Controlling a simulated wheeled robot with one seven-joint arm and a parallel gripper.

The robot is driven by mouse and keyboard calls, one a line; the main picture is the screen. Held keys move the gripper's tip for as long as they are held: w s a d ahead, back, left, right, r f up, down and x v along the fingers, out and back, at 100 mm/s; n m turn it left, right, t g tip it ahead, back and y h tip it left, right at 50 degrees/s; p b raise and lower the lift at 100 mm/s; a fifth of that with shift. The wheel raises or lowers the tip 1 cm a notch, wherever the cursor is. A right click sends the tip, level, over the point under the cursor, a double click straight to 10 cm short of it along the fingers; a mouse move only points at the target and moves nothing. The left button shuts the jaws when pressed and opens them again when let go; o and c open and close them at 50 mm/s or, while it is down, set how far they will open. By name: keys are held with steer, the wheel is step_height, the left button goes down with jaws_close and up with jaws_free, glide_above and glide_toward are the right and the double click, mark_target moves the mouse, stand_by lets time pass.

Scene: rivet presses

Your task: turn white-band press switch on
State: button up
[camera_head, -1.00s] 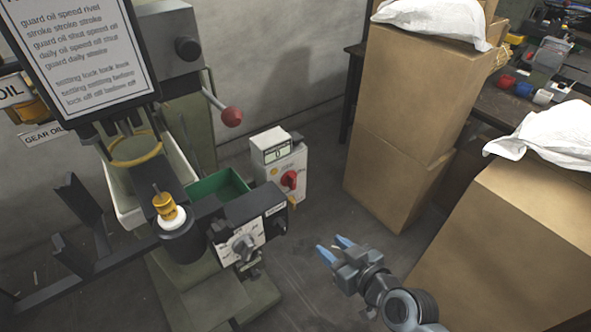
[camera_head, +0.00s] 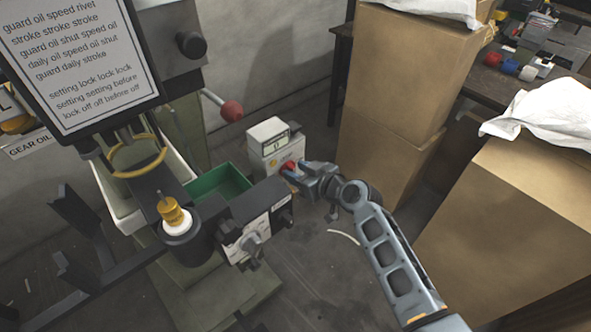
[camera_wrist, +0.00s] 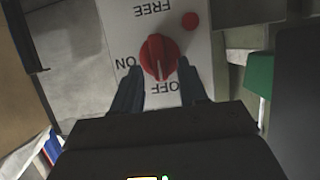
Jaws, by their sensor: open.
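The switch is a red rotary knob (camera_wrist: 159,57) on a white plate printed FREE, ON and OFF, upside down in the wrist view. Its ridge runs roughly up and down in that view; I cannot tell for sure which end points. In the head view the red knob (camera_head: 288,166) is on the front of a small white box (camera_head: 268,137) behind the press, partly hidden by my gripper (camera_head: 292,174). In the wrist view my gripper (camera_wrist: 158,78) is open, its blue fingers on either side of the knob's lower part. Contact with the knob cannot be told.
The press (camera_head: 170,120) stands left, with a red-ball lever (camera_head: 231,111), a yellow ring (camera_head: 138,158) and a grey-knob control panel (camera_head: 258,236). A green bin (camera_head: 218,183) sits near the box. Cardboard boxes (camera_head: 395,95) stand right.

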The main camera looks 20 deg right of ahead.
steer(key=shift+w+a+f, duration=0.2)
steer(key=shift+w, duration=0.3)
jaws_close()
